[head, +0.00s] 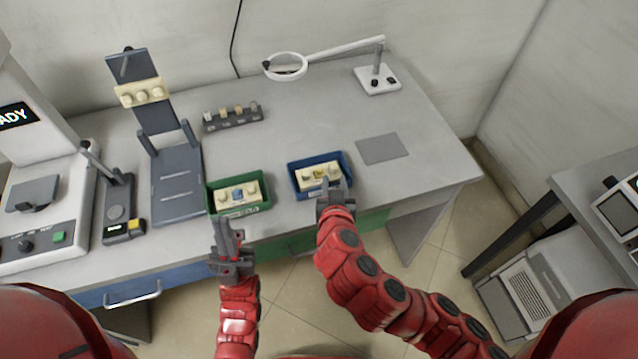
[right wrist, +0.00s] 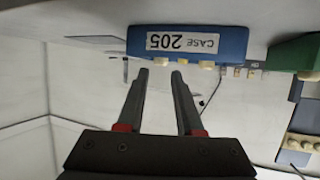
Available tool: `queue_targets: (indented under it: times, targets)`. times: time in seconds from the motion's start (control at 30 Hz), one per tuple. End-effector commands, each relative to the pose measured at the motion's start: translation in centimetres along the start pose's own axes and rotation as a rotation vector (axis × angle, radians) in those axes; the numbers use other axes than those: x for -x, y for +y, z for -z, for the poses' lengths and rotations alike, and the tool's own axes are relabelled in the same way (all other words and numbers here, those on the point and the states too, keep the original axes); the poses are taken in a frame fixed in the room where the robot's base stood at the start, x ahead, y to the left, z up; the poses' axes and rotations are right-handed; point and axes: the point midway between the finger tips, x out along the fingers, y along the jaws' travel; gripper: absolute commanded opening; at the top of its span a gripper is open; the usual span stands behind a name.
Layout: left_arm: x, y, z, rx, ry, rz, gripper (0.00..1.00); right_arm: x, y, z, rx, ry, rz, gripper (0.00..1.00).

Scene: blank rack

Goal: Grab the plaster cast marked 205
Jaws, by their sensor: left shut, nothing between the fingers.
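The blue tray (head: 293,180) stands near the table's front edge and holds a cream plaster cast (head: 312,177) with raised teeth. In the right wrist view, which is upside down, the blue tray (right wrist: 228,42) bears a label reading CASE 205, and bits of the cream cast (right wrist: 207,65) show past its rim. My right gripper (head: 334,186) is at the tray's front rim, in front of the cast; its fingers (right wrist: 159,73) are apart with nothing between them. My left gripper (head: 224,228) is shut and empty, in front of the green tray.
A green tray (head: 241,212) with another cream cast (head: 237,193) stands left of the blue one. Behind are a small dark rack (head: 232,121) and a magnifier lamp (head: 378,80). A dark stand (head: 177,185) holds a cream piece (head: 142,94). A grey mat (head: 384,149) lies clear at right.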

Motion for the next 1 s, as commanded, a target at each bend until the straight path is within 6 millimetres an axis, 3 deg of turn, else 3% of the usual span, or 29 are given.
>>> queue_targets:
  times: [0.27,0.6,0.93,1.0]
  targets:
    - [-0.2,0.0,0.0,0.000,0.001,0.000,0.00,-1.7,-0.1,0.3,0.003,-0.001,0.001,0.35]
    - [-1.4,-0.1,0.2,0.000,0.000,0.000,0.00,-5.5,-0.2,0.3,0.001,0.000,-0.001,0.35]
    - [-1.4,-0.1,0.2,0.000,0.000,0.000,0.00,-6.0,-0.2,0.2,0.000,0.000,0.001,0.35]
    - [-1.4,-0.1,0.2,0.000,0.000,0.000,0.00,-6.0,-0.2,0.2,0.000,0.000,0.001,0.23]
